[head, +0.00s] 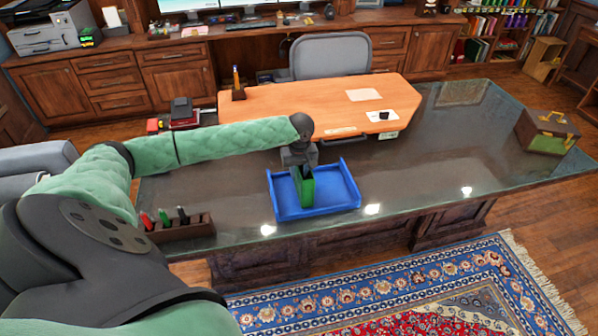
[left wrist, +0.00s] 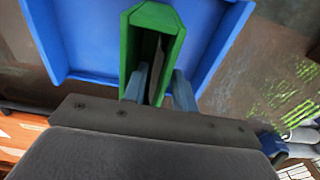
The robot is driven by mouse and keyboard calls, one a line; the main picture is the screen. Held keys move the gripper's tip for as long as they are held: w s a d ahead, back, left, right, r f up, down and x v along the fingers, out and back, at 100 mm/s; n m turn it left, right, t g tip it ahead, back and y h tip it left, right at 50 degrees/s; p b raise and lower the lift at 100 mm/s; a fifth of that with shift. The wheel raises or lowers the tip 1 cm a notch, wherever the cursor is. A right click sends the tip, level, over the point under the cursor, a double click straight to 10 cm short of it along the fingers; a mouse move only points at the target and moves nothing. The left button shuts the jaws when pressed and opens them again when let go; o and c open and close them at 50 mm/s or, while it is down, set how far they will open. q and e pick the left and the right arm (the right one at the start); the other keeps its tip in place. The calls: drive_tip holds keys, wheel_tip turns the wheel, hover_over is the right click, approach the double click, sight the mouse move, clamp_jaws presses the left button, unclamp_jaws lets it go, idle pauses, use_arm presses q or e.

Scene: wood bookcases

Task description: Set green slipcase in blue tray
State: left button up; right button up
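The green slipcase (head: 307,190) stands upright within the outline of the blue tray (head: 345,194), which lies on the dark glass-topped desk. My left gripper (head: 303,168) is above the tray, pointing down, with its fingers at the slipcase. I cannot tell whether the slipcase's bottom touches the tray floor. My right gripper is not in view.
A wooden holder (head: 185,230) with several coloured items stands at the desk's front left. An orange wooden desk section (head: 300,100) with papers lies behind the tray. A brown case (head: 548,132) sits at the far right. The glass right of the tray is clear.

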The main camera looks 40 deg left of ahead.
use_arm(q)
drive_tip(key=shift+r, duration=0.1)
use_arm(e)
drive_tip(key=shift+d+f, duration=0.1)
use_arm(q)
drive_tip(key=shift+r+b, duration=0.3)
drive_tip(key=r+b, duration=0.1)
drive_tip(key=r, duration=0.2)
drive_tip(key=r+b, duration=0.1)
drive_tip(key=r, duration=0.2)
drive_tip(key=r+b, duration=0.1)
drive_tip(key=r, duration=0.3)
drive_tip(key=shift+s+d+r+b, duration=0.1)
drive_tip(key=shift+s+d+b, duration=0.1)
drive_tip(key=shift+d+b, duration=0.1)
drive_tip(key=shift+r, duration=0.6)
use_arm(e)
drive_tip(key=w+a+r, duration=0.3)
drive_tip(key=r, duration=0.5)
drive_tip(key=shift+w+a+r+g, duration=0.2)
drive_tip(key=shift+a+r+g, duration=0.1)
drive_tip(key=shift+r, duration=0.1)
use_arm(q)
drive_tip(key=shift+s+f, duration=0.1)
